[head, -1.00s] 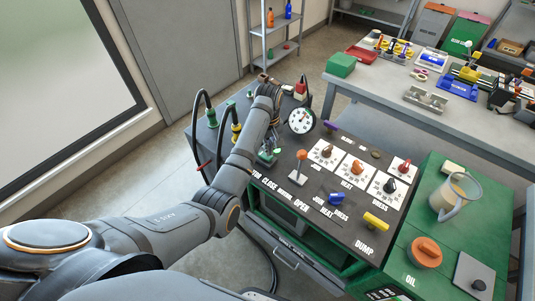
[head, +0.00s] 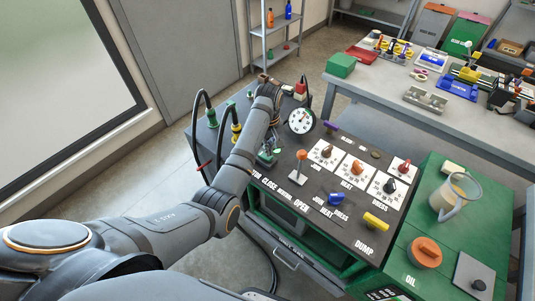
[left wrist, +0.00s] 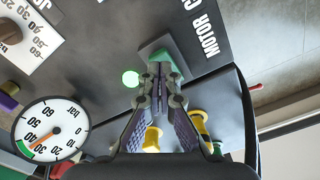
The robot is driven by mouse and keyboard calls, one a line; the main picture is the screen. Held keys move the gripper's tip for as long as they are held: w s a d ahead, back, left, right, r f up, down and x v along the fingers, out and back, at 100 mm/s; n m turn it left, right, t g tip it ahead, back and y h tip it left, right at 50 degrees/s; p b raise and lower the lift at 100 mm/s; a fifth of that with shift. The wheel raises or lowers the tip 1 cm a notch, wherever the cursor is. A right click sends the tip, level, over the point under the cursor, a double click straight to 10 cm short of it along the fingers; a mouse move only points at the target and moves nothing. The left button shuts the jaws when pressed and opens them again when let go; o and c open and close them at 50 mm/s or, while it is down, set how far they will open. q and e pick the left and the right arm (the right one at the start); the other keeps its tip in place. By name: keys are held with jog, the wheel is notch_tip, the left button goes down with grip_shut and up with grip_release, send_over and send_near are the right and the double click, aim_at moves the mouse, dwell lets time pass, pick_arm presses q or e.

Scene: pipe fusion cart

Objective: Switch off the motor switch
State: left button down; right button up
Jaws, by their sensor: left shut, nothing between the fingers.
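The motor switch (left wrist: 174,59) shows in the left wrist view as a dark block with green on it, beside white lettering that starts with MOTOR. A lit green lamp (left wrist: 131,78) is just left of it. My left gripper (left wrist: 160,72) is shut and empty, with its fingertips at the switch and covering part of it. I cannot tell whether they touch it, nor which way the switch is set. In the head view my left gripper (head: 268,150) is low over the dark panel (head: 325,220), and the lamp (head: 277,152) glows beside it. My right gripper is out of view.
A pressure gauge (head: 301,120) stands close behind the gripper. An orange-knobbed lever (head: 301,156), dials (head: 357,168) and a yellow handle (head: 376,221) are to the right. Black hoses (head: 197,110) rise at the left. A green cabinet top holds a jug (head: 455,196).

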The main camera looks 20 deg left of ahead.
pick_arm(q)
jog(key=shift+f, duration=1.1)
dwell(0.3)
jog(key=shift+r, duration=0.1)
notch_tip(320, 180, up, 7)
jog(key=p, duration=0.8)
jog(key=shift+p, duration=0.35)
